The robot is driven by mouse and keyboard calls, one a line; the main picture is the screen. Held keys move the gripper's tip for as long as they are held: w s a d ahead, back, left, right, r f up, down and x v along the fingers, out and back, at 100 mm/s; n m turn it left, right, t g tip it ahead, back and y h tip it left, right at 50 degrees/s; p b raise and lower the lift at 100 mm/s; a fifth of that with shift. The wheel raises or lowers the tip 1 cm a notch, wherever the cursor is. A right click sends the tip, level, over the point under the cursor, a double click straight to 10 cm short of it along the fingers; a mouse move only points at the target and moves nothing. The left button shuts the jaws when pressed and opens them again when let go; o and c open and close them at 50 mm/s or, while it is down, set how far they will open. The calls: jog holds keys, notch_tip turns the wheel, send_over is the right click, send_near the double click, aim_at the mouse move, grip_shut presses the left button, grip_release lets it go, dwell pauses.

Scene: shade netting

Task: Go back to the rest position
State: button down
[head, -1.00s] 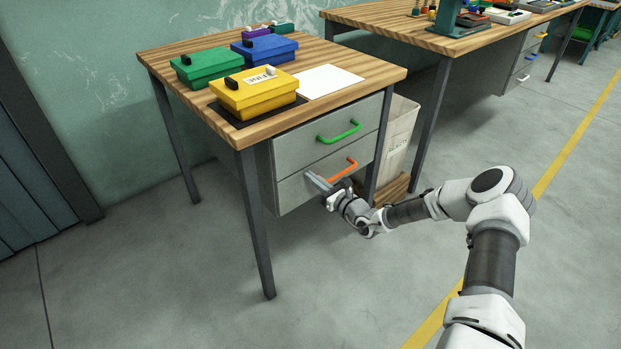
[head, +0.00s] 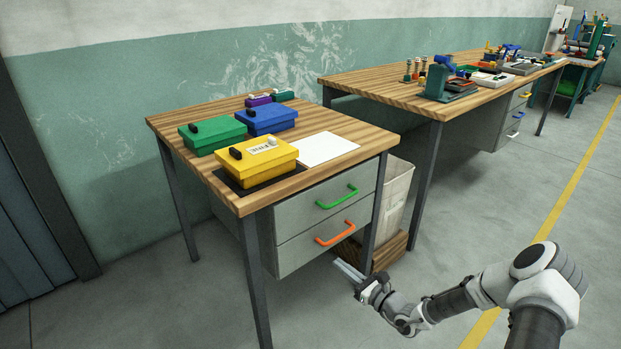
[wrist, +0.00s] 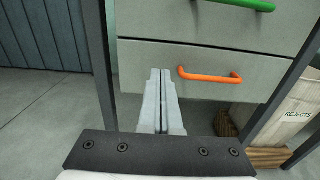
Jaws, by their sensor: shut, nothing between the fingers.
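My gripper (head: 349,271) is shut and empty, in front of and below the lower drawer of the near workbench in the head view. In the wrist view its two grey fingers (wrist: 161,100) lie side by side, pointing toward the drawer front, left of the orange handle (wrist: 210,76). In the head view the orange handle (head: 335,234) is clear of the fingers. Both drawers look closed. My arm reaches in from the lower right.
The workbench (head: 375,142) carries yellow (head: 268,169), green (head: 212,137) and blue (head: 267,122) boxes and a white sheet (head: 321,149). A rejects bin (head: 396,200) stands beside its right leg. A second bench (head: 360,67) stands behind. Open floor lies at the right.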

jog(key=s+a+r+n+g, duration=0.5)
jog(key=s+r+n+g, duration=0.15)
jog(key=r+n, duration=0.2)
jog(key=s+a+r+n+g, duration=0.5)
jog(key=s+r+n+g, duration=0.15)
jog(key=r+n, duration=0.2)
jog(key=s+d+r+n+t+h, duration=0.2)
jog(key=s+d+r+n+h, duration=0.35)
jog(key=s+r, duration=0.4)
jog(key=s+d+r+n+t+h, duration=0.2)
jog(key=s+d+r+n+h, duration=0.35)
jog(key=s, duration=0.65)
notch_tip(320, 180, up, 20)
jog(key=p, duration=1.9)
jog(key=shift+w+a+n, duration=0.2)
jog(key=shift+a+n, duration=0.1)
jog(key=shift+a, duration=0.05)
jog(key=shift+r, duration=0.1)
